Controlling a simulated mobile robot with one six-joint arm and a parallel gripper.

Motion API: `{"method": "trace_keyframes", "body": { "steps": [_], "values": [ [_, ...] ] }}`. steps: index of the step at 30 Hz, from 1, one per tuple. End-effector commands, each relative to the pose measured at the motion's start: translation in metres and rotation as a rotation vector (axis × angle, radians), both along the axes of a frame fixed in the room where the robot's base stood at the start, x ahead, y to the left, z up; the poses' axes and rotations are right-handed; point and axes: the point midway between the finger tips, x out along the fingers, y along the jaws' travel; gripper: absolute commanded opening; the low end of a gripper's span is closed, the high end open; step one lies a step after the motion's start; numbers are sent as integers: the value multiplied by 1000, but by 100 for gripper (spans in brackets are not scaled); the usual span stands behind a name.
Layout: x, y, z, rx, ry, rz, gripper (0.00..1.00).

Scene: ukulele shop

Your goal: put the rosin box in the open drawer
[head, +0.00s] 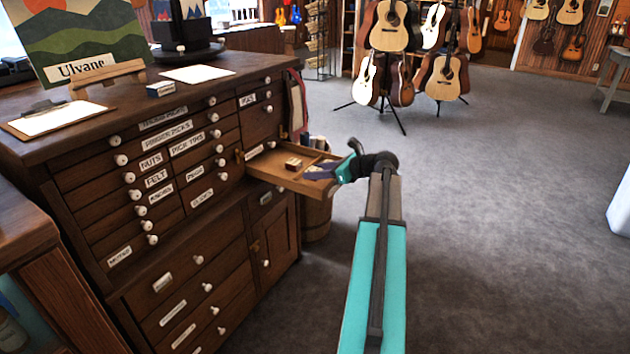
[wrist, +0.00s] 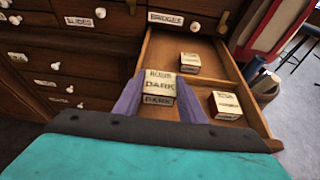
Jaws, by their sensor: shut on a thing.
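My gripper (wrist: 158,92) is shut on a small cream and dark rosin box (wrist: 160,82), lettered "DARK", between its two purple fingers. The open drawer (head: 283,181) sticks out from the right end of the dark wooden cabinet; its wooden floor (wrist: 163,52) also shows in the wrist view. My gripper is over the drawer in both views. I cannot tell whether the held box touches the drawer floor. In the head view, my gripper (head: 320,170) is at the drawer's right side, and the held box is not clearly visible.
Two similar small boxes lie in the drawer, one farther back (wrist: 190,63) and one nearer the right (wrist: 225,105). A divider splits the drawer. The cabinet (head: 180,235) has several shut drawers with white knobs. Carpet to the right is clear.

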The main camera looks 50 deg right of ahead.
Motion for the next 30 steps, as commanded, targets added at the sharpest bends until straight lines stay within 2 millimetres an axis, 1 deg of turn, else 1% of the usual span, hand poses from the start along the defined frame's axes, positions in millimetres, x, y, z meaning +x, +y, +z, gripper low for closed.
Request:
{"method": "trace_keyframes", "body": {
  "steps": [1, 3, 16, 21, 27, 30],
  "values": [
    [4, -4, -1, 0, 0, 0, 16],
    [6, -6, -1, 0, 0, 0, 16],
    [8, -7, -1, 0, 0, 0, 16],
    [15, -13, -2, 0, 0, 1, 16],
    [14, -12, -30, 2, 1, 0, 16],
    [14, -12, -36, 1, 0, 0, 16]
  ]
}}
